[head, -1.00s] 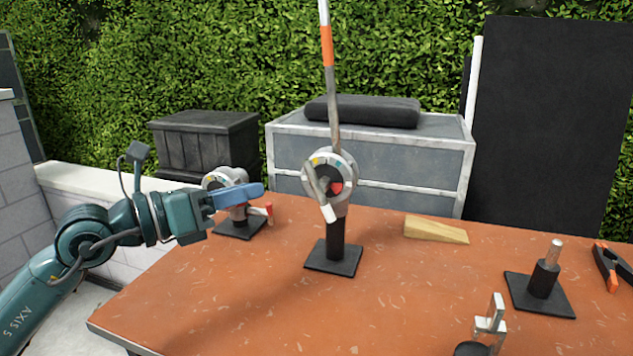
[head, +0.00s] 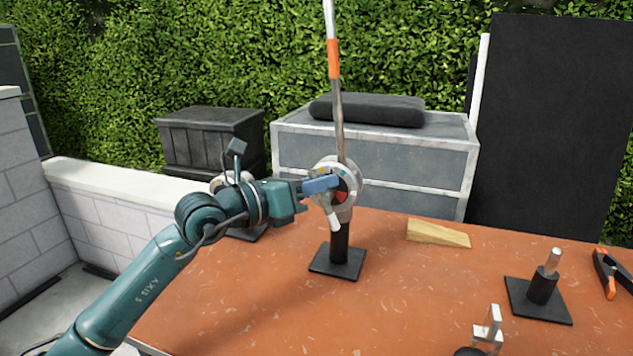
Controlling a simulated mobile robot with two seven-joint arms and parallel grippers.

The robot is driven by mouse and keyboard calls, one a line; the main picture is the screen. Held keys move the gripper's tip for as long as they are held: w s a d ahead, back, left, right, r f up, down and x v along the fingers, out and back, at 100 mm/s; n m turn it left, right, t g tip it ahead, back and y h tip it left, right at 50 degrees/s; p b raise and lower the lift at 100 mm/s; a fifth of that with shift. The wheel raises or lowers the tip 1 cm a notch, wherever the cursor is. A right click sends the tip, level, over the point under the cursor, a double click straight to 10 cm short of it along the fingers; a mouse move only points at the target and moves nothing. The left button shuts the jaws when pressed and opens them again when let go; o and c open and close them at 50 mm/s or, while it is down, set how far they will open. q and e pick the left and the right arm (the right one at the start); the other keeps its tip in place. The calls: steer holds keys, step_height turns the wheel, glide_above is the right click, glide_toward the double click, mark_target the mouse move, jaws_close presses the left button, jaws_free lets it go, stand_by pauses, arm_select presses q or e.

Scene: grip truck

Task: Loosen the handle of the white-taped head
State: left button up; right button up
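The white-taped head (head: 349,203) stands on a black post and square base (head: 336,262) near the table's middle. A striped rod (head: 333,58) rises from it. Its handle (head: 333,221) hangs down with white tape at its lower end; its upper part is hidden behind my gripper. My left gripper (head: 325,184), with blue fingers, is at the face of this head, over the upper handle. Whether the fingers are open or closed on the handle cannot be made out. A second head (head: 219,184) stands behind my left arm, mostly hidden. My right gripper is not in view.
The orange table (head: 400,300) is clear in front of the head. A wooden wedge (head: 438,233) lies to the right. A black base with a pin (head: 543,287), a clamp (head: 609,273) and a metal bracket (head: 490,328) are farther right.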

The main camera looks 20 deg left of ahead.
arm_select(q)
jaws_close()
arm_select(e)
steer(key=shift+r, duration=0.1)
arm_select(q)
steer(key=shift+f, duration=0.15)
steer(key=shift+a+f+n+t+h+b, duration=0.2)
steer(key=shift+n+t+h+b, duration=0.25)
steer(key=shift+n, duration=0.55)
steer(key=n+t, duration=0.1)
steer(key=n, duration=0.1)
steer(key=n+t, duration=0.1)
steer(key=n, duration=0.1)
steer(key=shift+a+f+t, duration=0.25)
steer(key=shift+a+t, duration=0.1)
steer(key=shift+a, duration=0.05)
steer(key=shift+a+f+n+t+y, duration=0.1)
steer(key=shift+f+n+t+y, duration=0.15)
steer(key=shift+n+t, duration=0.5)
steer(key=shift+a+f+n+t+y, duration=0.1)
steer(key=shift+n+t+y, duration=0.2)
steer(key=shift+n, duration=0.75)
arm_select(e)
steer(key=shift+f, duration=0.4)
arm_select(q)
jaws_free()
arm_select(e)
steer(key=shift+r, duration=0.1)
